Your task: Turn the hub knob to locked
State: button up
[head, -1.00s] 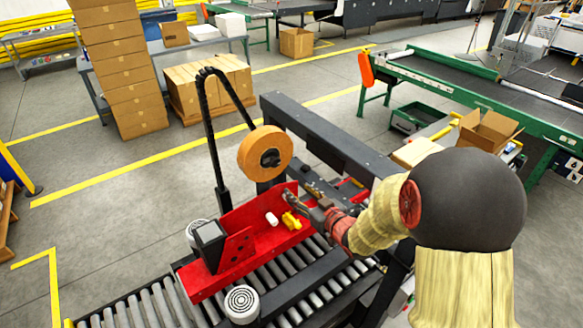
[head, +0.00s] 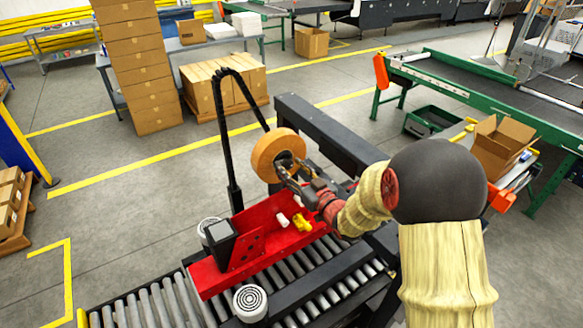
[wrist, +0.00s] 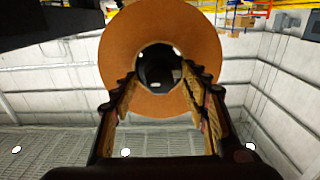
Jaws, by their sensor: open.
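The orange-brown tape roll (head: 268,147) stands upright above the red machine head (head: 262,232). The dark hub knob (wrist: 158,66) shows inside the roll's central hole in the wrist view. Its marking and turned position are too dark to read. My gripper (head: 283,172) is open and points at the hub from the right side of the roll. In the wrist view, my gripper's fingers (wrist: 160,85) stand apart on either side of the roll's hole, with nothing between them. I cannot tell whether the fingertips touch the knob. In the head view the gripper partly covers the hub.
A bent black post (head: 229,130) rises beside the roll. A yellow part (head: 302,222) and a white cylinder (head: 283,220) sit on the red head, below my gripper. A dark beam (head: 325,130) runs behind it. Rollers (head: 165,305) lie in front.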

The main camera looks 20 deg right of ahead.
jog(key=shift+c, duration=1.3)
jog(key=c, duration=0.8)
jog(key=shift+c, duration=0.5)
